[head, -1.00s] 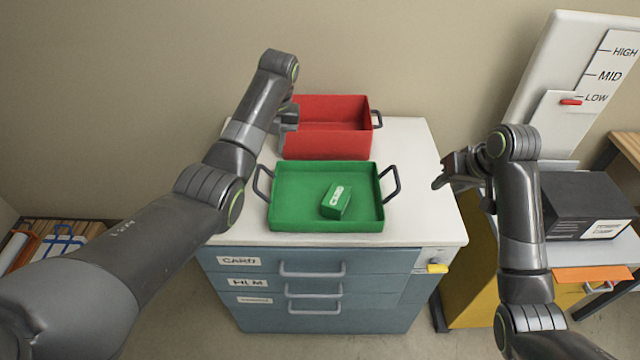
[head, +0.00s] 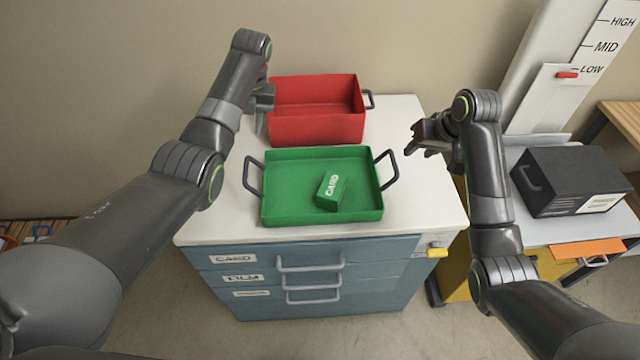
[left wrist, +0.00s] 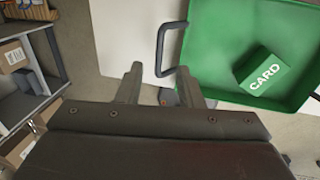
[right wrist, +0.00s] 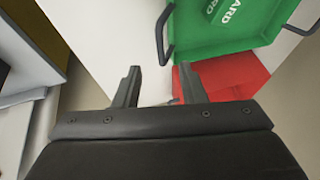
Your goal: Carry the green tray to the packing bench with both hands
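The green tray (head: 290,207) sits on the white top of a blue drawer cabinet, with a dark handle on its left and right sides. A green box marked CARD (head: 331,191) lies inside it. My left gripper (head: 262,122) is beside the red tray, behind the green tray's left handle (head: 253,175); in the left wrist view its fingers (left wrist: 165,88) are apart and empty, short of that handle. My right gripper (head: 412,142) is above the cabinet's right side, near the right handle (head: 388,170); in the right wrist view its fingers (right wrist: 158,88) are apart and empty. No packing bench is identifiable.
A red tray (head: 315,126) stands directly behind the green one. To the right are a black box (head: 570,180) on a grey surface and a white board marked HIGH, MID, LOW (head: 555,75). The cabinet top (head: 420,205) is bare right of the green tray.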

